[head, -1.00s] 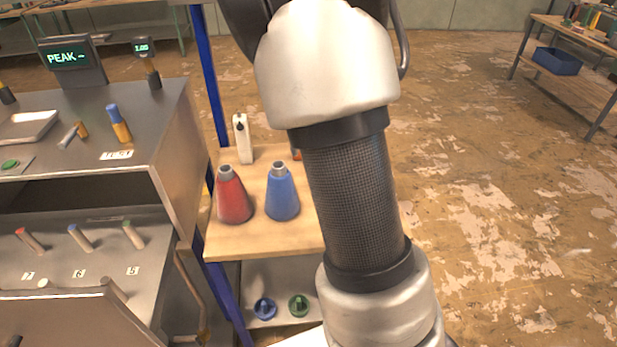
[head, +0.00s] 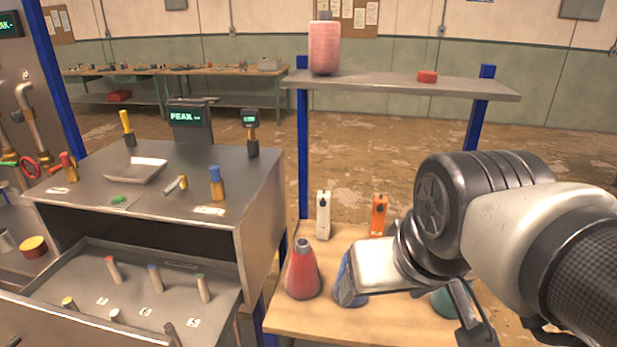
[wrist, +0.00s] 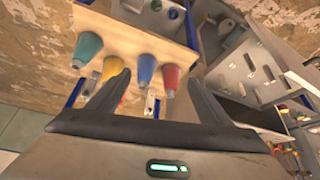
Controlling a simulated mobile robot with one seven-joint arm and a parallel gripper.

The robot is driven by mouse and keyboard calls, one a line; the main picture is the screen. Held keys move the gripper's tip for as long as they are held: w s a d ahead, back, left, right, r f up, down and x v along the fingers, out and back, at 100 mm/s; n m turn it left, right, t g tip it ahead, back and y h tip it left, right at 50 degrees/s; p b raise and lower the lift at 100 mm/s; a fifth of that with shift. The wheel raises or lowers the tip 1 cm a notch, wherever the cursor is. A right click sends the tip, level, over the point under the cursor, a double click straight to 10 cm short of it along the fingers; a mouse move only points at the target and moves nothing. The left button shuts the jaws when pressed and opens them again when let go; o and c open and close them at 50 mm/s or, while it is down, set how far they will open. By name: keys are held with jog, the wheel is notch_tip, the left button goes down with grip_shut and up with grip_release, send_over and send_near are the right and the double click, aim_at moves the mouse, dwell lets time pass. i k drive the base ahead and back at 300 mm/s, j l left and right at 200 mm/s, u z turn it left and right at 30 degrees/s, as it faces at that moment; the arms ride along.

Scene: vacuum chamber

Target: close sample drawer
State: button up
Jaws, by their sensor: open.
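The sample drawer (head: 75,282) is open in the head view, pulled out from the grey metal cabinet (head: 262,220) at left. Several short sample pegs with coloured tops stand in it beside number labels. Its front panel (head: 70,328) runs along the lower left edge and is partly cut off. The drawer also shows at the upper right of the wrist view (wrist: 240,72). My gripper (wrist: 157,85) is open and empty, its two dark fingers apart in the wrist view. It is over the wooden table, to the right of the drawer and not touching it.
The wooden table (head: 300,322) holds a red cone bottle (head: 302,272), other coloured bottles, and white (head: 323,215) and orange (head: 378,215) devices. Blue posts carry a grey shelf (head: 400,88) with a pink container (head: 324,47). Tools and a screen stand on the cabinet top.

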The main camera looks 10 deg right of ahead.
aim_at(99, 292)
jog(key=k+l+u, duration=0.1)
jog(key=u, duration=1.85)
jog(key=i+j+u, duration=0.25)
jog(key=u, duration=0.2)
